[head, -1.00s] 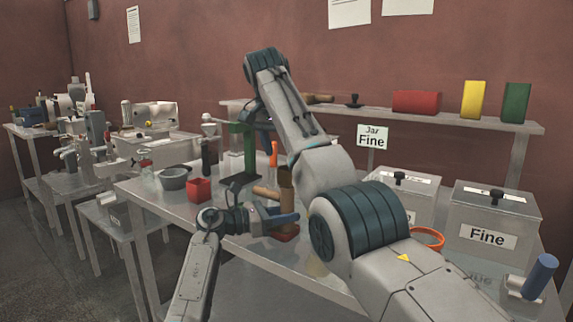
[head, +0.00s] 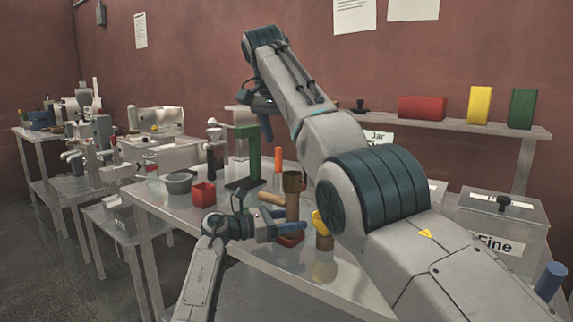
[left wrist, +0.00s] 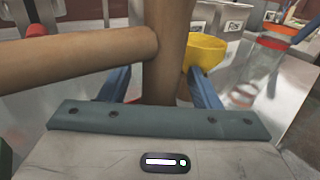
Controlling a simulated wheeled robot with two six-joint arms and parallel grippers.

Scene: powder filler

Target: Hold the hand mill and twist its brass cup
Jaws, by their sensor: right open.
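The hand mill (head: 292,208) stands upright near the front of the table, with a wooden handle (head: 270,198) sticking out to the left and the brownish brass cup (head: 293,181) on top. In the left wrist view its wooden body (left wrist: 165,50) is between the blue fingers, and the handle crosses on the left; the cup is out of that frame. My left gripper (head: 290,229) is shut on the mill's lower body. My right gripper (head: 266,125) is open and empty, above and left of the cup, partly hidden by its arm.
A jar with an orange rim (left wrist: 281,44) stands beyond.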

